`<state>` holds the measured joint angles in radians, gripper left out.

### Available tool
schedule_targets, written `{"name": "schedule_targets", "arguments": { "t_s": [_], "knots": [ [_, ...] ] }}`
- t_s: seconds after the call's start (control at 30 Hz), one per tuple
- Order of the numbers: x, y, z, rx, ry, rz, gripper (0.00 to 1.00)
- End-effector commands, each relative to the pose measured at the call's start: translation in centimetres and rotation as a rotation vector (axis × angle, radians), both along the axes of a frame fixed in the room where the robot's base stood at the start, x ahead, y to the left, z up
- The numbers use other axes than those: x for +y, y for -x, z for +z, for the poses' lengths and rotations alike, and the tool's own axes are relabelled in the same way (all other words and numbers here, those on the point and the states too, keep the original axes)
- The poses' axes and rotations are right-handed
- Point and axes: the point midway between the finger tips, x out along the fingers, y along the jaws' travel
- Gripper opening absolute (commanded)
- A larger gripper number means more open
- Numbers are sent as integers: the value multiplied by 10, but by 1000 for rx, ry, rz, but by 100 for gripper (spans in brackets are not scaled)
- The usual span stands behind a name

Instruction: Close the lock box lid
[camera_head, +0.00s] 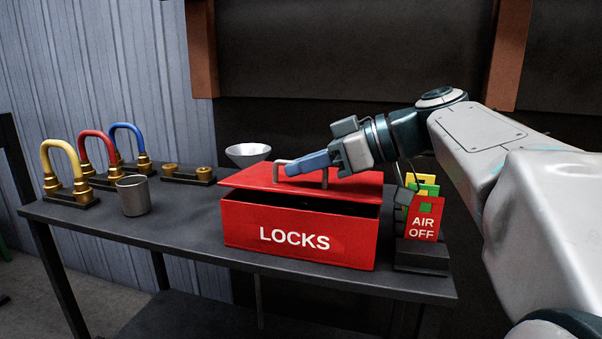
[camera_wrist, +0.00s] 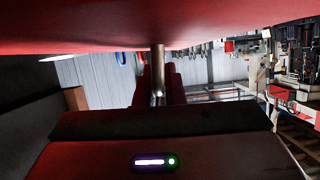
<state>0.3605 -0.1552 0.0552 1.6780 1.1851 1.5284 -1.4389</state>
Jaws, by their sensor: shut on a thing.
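The red lock box (camera_head: 240,228), marked LOCKS, stands on the table. Its red lid (camera_head: 247,179) sits over it, nearly level, with a dark gap between its front edge and the box front. My gripper (camera_head: 292,168) reaches in from the right, low over the lid, and is shut on the metal lid handle (camera_head: 280,163). In the wrist view the lid (camera_wrist: 120,25) fills the top, and a handle post (camera_wrist: 158,68) meets the tips of my gripper (camera_wrist: 160,95). The inside of the box is mostly dark.
An AIR OFF tag rack (camera_head: 421,255) stands close to the box's right side.

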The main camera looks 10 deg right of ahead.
Motion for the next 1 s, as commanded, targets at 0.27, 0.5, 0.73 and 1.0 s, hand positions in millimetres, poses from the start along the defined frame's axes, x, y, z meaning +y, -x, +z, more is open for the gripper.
{"name": "schedule_targets", "arguments": {
  "t_s": [0.27,0.5,0.73,1.0],
  "knots": [
    [2,5,-17,0,-1,0,0],
    [2,6,-21,3,-1,-2,0],
    [2,6,-23,8,1,-1,0],
    [2,6,-24,10,2,0,31]
  ]
}}
